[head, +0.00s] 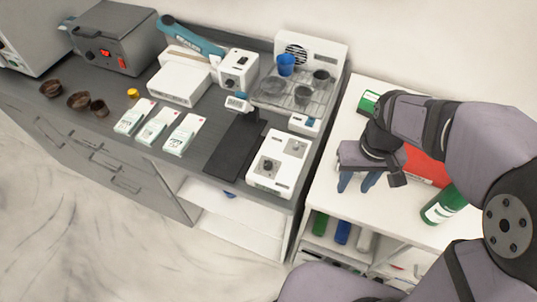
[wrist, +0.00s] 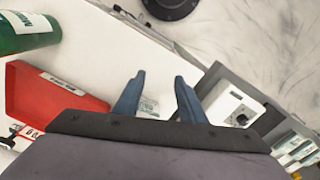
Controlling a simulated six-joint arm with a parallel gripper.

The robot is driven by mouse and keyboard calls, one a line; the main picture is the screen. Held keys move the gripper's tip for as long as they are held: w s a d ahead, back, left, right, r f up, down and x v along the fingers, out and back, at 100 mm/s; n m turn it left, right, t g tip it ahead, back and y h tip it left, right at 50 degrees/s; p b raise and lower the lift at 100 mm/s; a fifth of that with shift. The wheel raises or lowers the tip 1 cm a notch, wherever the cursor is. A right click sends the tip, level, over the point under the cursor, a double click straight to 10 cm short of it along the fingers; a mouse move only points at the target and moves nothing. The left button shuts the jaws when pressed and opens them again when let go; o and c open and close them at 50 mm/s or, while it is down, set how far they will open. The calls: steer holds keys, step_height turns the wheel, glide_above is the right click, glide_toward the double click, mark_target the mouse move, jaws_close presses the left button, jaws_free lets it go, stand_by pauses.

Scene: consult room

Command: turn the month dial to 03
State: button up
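A white box with dark round knobs (head: 280,163) stands at the front right of the grey counter. Its markings are too small to read, so I cannot tell a month dial or its setting. Another white device with a dark dial (head: 239,68) stands further back. My gripper (head: 357,182) is over the white cabinet, right of the knobbed box and apart from it. In the wrist view my gripper (wrist: 159,80) has its two blue fingers apart with nothing held. A white unit with a dark knob (wrist: 232,108) shows to their right.
A red case (head: 425,166) and a green bottle (head: 443,205) are beside my arm on the white cabinet (head: 325,205). A black mat (head: 233,153), white cartons (head: 158,126) and a rack with cups (head: 296,92) are on the counter.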

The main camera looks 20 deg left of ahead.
steer(key=w+a+r+n+p, duration=0.1)
steer(key=w+a+r+n, duration=0.15)
steer(key=a, duration=0.75)
step_height(320, 180, up, 2)
steer(key=r+n+p, duration=0.1)
steer(key=n, duration=0.4)
glide_above(268, 164)
steer(key=shift+w+f+m, duration=0.2)
steer(key=shift+f+m, duration=0.05)
steer(key=shift+s+f+p, duration=0.1)
steer(key=shift+f+p, duration=1.2)
steer(key=shift+f, duration=2.35)
jaws_close()
